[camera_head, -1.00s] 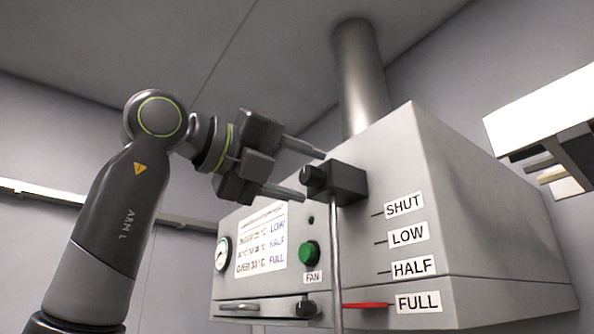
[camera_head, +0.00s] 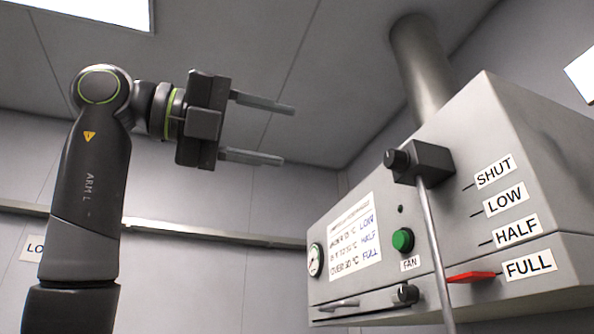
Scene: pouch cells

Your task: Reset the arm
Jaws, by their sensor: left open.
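My left gripper (camera_head: 270,130) is open and empty, with its two fingers pointing right in front of the wall. It is raised and stands clear to the left of the grey hood box (camera_head: 480,150). A black clamp block with a knob (camera_head: 418,161) sits on the box's front, holding a grey rod (camera_head: 434,245) that hangs down. A red pointer (camera_head: 471,277) is beside the FULL label (camera_head: 529,265). My right gripper is not in view.
The box carries SHUT, LOW and HALF labels, a green FAN button (camera_head: 402,240), a gauge (camera_head: 315,260) and a printed chart (camera_head: 355,236). A duct pipe (camera_head: 421,65) rises from its top. A rail (camera_head: 200,230) runs along the wall. Space between gripper and box looks free.

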